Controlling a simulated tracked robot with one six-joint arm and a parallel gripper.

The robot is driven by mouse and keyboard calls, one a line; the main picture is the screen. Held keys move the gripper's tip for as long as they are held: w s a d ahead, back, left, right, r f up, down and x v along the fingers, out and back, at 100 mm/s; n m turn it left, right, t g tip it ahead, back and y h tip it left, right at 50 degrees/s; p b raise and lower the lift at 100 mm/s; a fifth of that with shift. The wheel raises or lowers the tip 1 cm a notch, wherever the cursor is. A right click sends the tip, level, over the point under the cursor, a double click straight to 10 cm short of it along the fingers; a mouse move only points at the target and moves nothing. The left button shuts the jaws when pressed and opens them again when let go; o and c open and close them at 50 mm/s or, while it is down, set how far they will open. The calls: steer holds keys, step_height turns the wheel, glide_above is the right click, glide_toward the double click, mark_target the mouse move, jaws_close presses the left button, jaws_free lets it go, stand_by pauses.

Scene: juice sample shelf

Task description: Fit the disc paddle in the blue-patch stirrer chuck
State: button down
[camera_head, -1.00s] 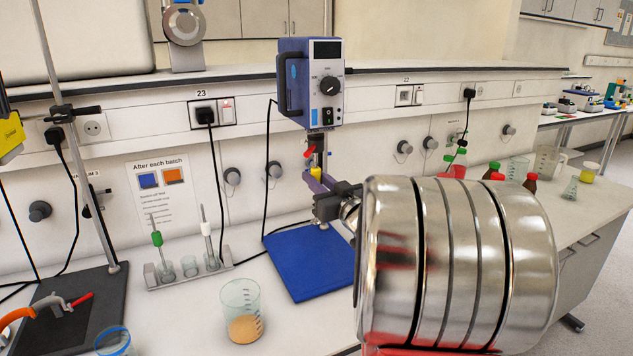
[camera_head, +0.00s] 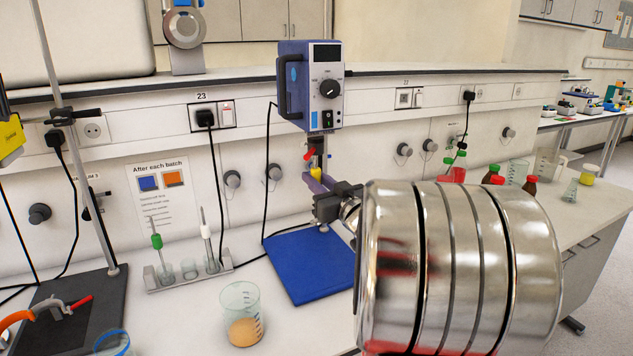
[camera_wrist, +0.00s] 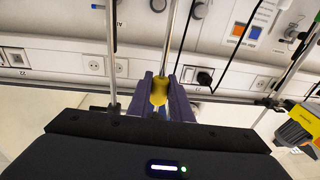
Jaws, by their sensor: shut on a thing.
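The stirrer (camera_head: 310,88) is a blue-grey box with a dial; a small blue patch (camera_head: 314,118) is on its lower front. Its chuck (camera_head: 316,143) hangs below, with a red piece beside it. My gripper (camera_head: 317,180), with purple fingers, is just beneath the chuck and shut on the paddle's yellow collar (camera_head: 316,172). In the wrist view, the fingers close on the same collar (camera_wrist: 159,91), and the paddle's metal shaft (camera_wrist: 170,40) runs from it out of frame. The disc is not visible. I cannot tell whether the shaft's top is inside the chuck.
A blue mat (camera_head: 308,266) lies below the stirrer. A beaker of orange liquid (camera_head: 242,315) stands in front. A rack (camera_head: 187,272) with upright paddles and a clamp stand (camera_head: 75,170) are to the left. Bottles and beakers stand at right.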

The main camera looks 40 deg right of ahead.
steer(key=shift+r, duration=1.15)
stand_by(0.4)
steer(key=c, duration=1.5)
jaws_free()
steer(key=shift+f, duration=0.15)
steer(key=shift+f, duration=0.1)
steer(key=v, duration=1.3)
steer(key=shift+s, duration=0.4)
steer(key=shift+w+a, duration=0.1)
